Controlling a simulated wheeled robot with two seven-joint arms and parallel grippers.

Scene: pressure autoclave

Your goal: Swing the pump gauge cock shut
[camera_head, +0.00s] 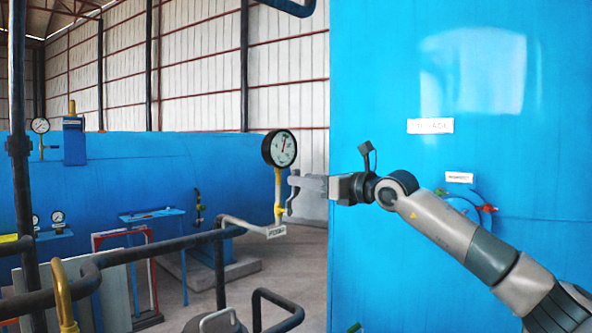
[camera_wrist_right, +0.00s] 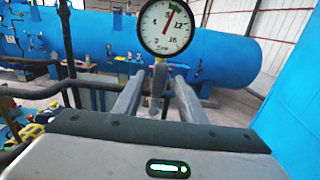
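My right gripper (camera_head: 293,194) is just right of the stem, below the dial. In the right wrist view the gauge (camera_wrist_right: 166,27) is ahead and above. My right gripper's fingers (camera_wrist_right: 158,90) are spread apart, with the stem and a small cock (camera_wrist_right: 158,74) showing between them near the tips. I cannot tell whether a finger touches the cock, or its exact handle angle. My left gripper is not in view.
A large blue vessel wall (camera_head: 400,230) stands close behind my right arm. Dark pipe rails (camera_head: 150,248) run at the lower left. Another blue vessel (camera_head: 110,165) lies farther back, with a second gauge (camera_head: 40,125). Open floor (camera_head: 295,265) shows beyond the rails.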

